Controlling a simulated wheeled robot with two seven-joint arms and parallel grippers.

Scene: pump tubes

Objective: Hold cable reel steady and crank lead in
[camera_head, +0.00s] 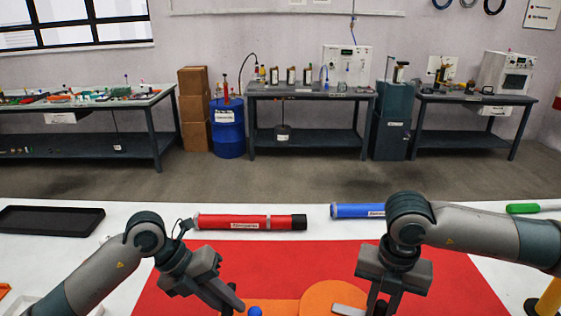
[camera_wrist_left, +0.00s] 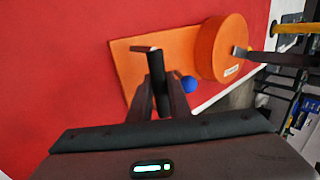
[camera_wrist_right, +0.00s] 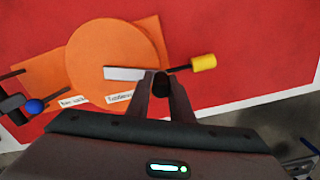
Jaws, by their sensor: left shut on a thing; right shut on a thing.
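The cable reel is an orange drum (camera_wrist_right: 112,45) on an orange base (camera_wrist_left: 125,60), lying on a red mat. In the head view the drum (camera_head: 335,291) is cut off by the bottom edge. A light grey crank arm (camera_wrist_right: 125,73) crosses the drum's top to a dark knob (camera_wrist_right: 160,84). My right gripper (camera_head: 378,304) is shut on that knob. My left gripper (camera_head: 231,302) is shut on a black upright handle (camera_wrist_left: 159,75) at the base's other end. A blue ball (camera_wrist_left: 188,84) sits between the handle and the drum. Whether it joins a lead cannot be told.
The mat (camera_head: 290,265) is clear behind the reel. A red tube (camera_head: 235,221) and a blue tube (camera_head: 358,211) lie beyond it. A black tray (camera_head: 48,220) is at the left. A yellow-ended dark rod (camera_wrist_right: 203,62) shows beside my right gripper.

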